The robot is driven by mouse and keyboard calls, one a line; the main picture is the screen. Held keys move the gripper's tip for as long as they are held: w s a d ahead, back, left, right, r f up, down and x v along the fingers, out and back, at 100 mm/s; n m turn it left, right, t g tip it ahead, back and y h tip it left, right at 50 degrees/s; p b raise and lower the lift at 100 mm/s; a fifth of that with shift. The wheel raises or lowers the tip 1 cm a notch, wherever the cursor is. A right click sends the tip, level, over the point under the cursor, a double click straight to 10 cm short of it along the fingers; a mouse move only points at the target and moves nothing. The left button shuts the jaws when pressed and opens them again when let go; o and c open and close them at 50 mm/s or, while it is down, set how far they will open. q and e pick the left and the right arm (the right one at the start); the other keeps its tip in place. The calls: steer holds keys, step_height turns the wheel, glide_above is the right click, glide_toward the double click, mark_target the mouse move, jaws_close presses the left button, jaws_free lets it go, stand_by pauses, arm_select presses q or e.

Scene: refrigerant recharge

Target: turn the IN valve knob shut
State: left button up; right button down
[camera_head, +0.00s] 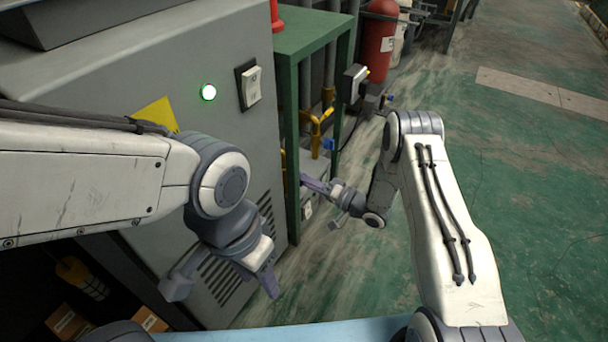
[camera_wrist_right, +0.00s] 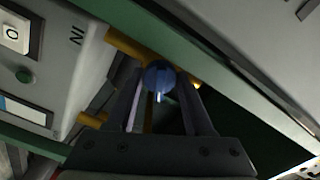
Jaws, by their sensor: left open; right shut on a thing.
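The IN valve knob (camera_wrist_right: 158,78) is a round blue knob with a pale pointer mark, seen in the right wrist view on a yellow pipe (camera_wrist_right: 128,45) beside the letters IN. My right gripper (camera_wrist_right: 160,95) has its two fingers on either side of the knob and is shut on it. In the head view my right gripper (camera_head: 312,184) reaches in low beside the green frame, and the knob it holds cannot be made out there. My left gripper (camera_head: 268,278) is open and empty in front of the grey cabinet's vents.
A grey cabinet (camera_head: 130,75) with a lit green lamp (camera_head: 208,92) and a rocker switch (camera_head: 249,86) fills the left. A green frame (camera_head: 290,150) stands close to my right gripper. A red fire extinguisher (camera_head: 378,40) stands behind. The floor (camera_head: 540,180) at right is clear.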

stand_by(0.3)
steer(key=shift+c, duration=1.6)
jaws_free()
steer(key=p+v, duration=0.4)
steer(key=v, duration=0.6)
steer(key=shift+s+d+p, duration=0.2)
steer(key=shift+p, duration=0.15)
